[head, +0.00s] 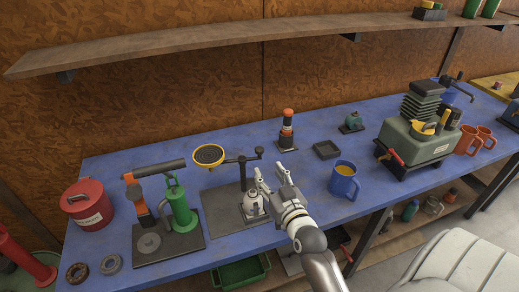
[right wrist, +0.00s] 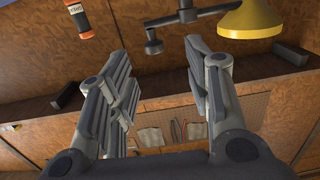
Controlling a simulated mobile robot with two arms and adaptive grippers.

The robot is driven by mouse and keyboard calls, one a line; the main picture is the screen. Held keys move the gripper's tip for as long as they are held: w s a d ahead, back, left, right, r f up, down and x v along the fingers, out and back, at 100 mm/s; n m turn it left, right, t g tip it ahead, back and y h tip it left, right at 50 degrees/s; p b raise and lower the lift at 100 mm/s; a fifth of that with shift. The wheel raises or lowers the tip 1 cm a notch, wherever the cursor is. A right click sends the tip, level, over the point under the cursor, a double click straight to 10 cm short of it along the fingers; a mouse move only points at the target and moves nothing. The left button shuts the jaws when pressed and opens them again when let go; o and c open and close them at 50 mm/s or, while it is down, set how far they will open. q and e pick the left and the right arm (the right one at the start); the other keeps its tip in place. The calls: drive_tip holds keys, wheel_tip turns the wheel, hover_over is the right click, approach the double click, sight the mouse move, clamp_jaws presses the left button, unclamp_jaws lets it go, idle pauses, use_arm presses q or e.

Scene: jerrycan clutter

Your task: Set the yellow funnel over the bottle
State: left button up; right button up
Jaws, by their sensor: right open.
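The yellow funnel (head: 208,155), with a dark inside, sits high at the left end of a dark stand's arm. It also shows in the right wrist view (right wrist: 252,22) at the top right. A small pale grey bottle (head: 251,206) stands on the grey plate by the stand's post. My right gripper (head: 271,178) is open and empty, to the right of the funnel and close above and right of the bottle. Its parted fingers show in the right wrist view (right wrist: 165,85), with nothing between them. The bottle is not visible there. My left gripper is not in view.
The dark stand (head: 242,172) rises behind the bottle. A green pump (head: 180,208) and red can (head: 87,204) stand left. A blue mug (head: 343,180), black tray (head: 326,150) and orange-black bottle (head: 286,132) stand right and behind. A wooden shelf (head: 200,42) hangs above.

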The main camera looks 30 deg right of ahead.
sight(261, 152)
drive_tip(key=shift+h, duration=0.4)
drive_tip(key=x, duration=0.3)
drive_tip(key=p+x, duration=0.1)
drive_tip(key=x, duration=0.3)
drive_tip(key=r+p+x, duration=0.1)
drive_tip(key=x, duration=0.3)
drive_tip(key=shift+d, duration=0.35)
drive_tip(key=shift+c, duration=0.2)
clamp_jaws()
